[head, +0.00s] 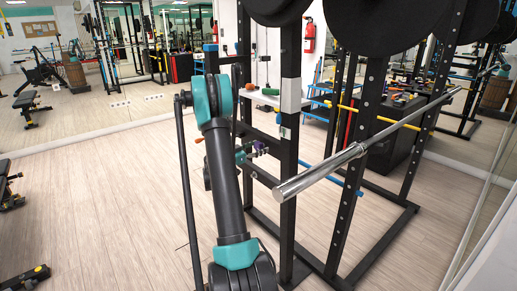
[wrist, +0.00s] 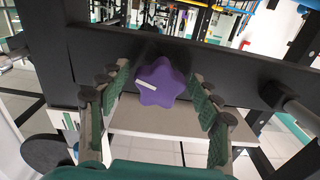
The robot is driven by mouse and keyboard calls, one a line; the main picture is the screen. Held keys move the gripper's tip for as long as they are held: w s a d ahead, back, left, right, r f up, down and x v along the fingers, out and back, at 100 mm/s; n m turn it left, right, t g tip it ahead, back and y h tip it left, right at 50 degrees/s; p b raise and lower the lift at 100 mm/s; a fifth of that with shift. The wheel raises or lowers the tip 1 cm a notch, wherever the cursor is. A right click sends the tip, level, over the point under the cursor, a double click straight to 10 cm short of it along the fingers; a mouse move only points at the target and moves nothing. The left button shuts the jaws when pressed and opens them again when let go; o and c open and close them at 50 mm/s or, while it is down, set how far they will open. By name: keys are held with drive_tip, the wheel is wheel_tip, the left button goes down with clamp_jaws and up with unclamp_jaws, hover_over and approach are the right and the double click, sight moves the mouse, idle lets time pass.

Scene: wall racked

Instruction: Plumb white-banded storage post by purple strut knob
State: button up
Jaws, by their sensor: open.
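The white-banded post (head: 289,150) is a dark rack upright with a white band (head: 291,95) in the middle of the head view. It looks close to upright there; a slight lean is hard to tell. The purple knob (wrist: 161,80) is star-shaped with a pale mark, fixed on a dark bar (wrist: 225,66) that crosses the wrist view. In the head view the knob (head: 259,147) is small, left of the post. My gripper (wrist: 160,92) is open, with one green-padded finger on each side of the knob. Finger contact with the knob is not visible.
Yellow (head: 362,112) and blue (head: 331,179) bars are on the rack. A dark desk (head: 402,135) stands behind.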

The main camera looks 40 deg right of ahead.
drive_tip(key=shift+d, duration=0.15)
drive_tip(key=shift+c, duration=0.4)
drive_tip(key=c, duration=1.1)
drive_tip(key=shift+n, duration=0.4)
drive_tip(key=n, duration=0.4)
drive_tip(key=shift+n, duration=0.3)
drive_tip(key=n, duration=0.5)
drive_tip(key=o, duration=1.2)
